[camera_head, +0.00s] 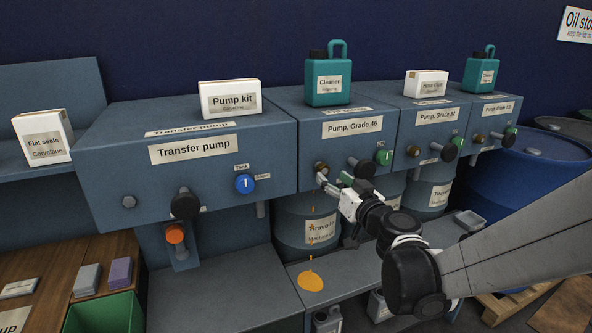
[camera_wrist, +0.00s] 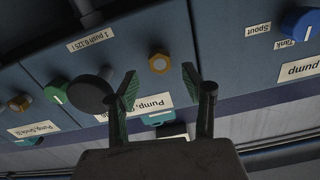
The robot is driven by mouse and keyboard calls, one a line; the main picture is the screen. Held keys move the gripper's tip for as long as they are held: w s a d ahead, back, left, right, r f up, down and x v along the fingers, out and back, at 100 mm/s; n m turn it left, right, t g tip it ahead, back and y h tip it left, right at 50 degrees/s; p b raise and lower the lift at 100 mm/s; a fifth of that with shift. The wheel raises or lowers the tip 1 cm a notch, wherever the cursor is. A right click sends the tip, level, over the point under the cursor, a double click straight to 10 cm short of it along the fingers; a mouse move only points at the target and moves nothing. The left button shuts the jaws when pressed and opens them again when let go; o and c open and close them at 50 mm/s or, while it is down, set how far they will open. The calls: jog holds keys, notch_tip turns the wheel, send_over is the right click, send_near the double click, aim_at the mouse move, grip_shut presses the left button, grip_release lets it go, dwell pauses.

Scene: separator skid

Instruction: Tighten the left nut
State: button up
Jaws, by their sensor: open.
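The left brass nut (camera_head: 321,167) sits on the front of the Pump, Grade 46 cabinet (camera_head: 350,108). It also shows as a hex nut with a paler centre in the wrist view (camera_wrist: 159,63). My gripper (camera_head: 333,181) is open in front of and just below that nut. In the wrist view its two fingers (camera_wrist: 160,84) stand apart with the nut seen between and slightly beyond their tips; they do not appear to touch it. Orange drops (camera_head: 312,209) hang in the air below the nut, above an orange puddle (camera_head: 310,281) on the grey shelf.
A black knob (camera_head: 361,169) and green switch (camera_head: 383,157) are close right of the nut. Further brass nuts sit on the Grade 32 cabinet (camera_head: 412,151) and the rightmost one (camera_head: 478,138). The Transfer pump cabinet (camera_head: 190,175) stands left. A drum (camera_head: 305,222) stands below.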

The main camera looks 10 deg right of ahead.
aim_at(325, 171)
jog(key=shift+x, duration=2.6)
jog(key=shift+c, duration=0.2)
grip_shut()
